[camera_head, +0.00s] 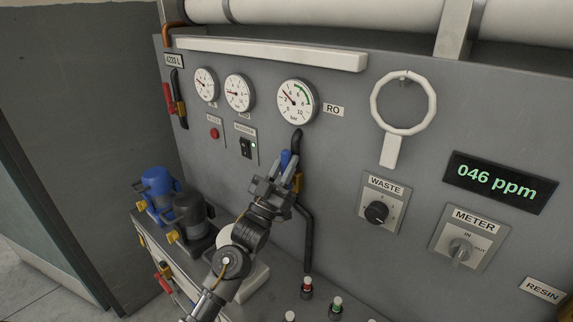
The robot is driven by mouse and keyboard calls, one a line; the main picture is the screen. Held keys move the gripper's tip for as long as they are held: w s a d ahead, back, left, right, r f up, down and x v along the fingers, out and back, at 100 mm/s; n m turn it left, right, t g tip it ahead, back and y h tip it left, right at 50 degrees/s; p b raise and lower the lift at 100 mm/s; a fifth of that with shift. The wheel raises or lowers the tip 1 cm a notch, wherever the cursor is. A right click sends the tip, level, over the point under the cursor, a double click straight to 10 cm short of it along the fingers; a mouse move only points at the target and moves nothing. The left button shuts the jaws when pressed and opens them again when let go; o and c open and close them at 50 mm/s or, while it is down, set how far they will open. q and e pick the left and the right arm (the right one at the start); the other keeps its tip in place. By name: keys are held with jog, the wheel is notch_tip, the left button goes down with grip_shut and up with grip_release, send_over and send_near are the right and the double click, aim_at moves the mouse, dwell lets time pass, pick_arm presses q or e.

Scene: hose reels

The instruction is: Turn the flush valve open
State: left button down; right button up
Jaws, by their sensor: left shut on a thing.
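A valve with a blue handle (286,157) and a brass body (298,181) sits on a black pipe (307,230) below the RO gauge. The blue handle points up along the pipe. No flush label is readable on it; my gripper covers part of it. My left gripper (277,172) reaches up from below and is shut on the blue handle. My right gripper is not in view.
A red-handled valve (170,98) is at the panel's left. Blue (157,188) and dark (190,215) canister units stand left of my arm. The WASTE knob (377,212), METER knob (459,250) and a white ring (376,106) are to the right.

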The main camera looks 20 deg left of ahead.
pick_arm(q)
jog(key=c, duration=1.2)
grip_release()
jog(key=shift+c, duration=0.2)
jog(key=b+v, duration=0.4)
jog(key=v, duration=0.6)
jog(key=shift+s+f, duration=0.25)
jog(key=shift+a, duration=0.1)
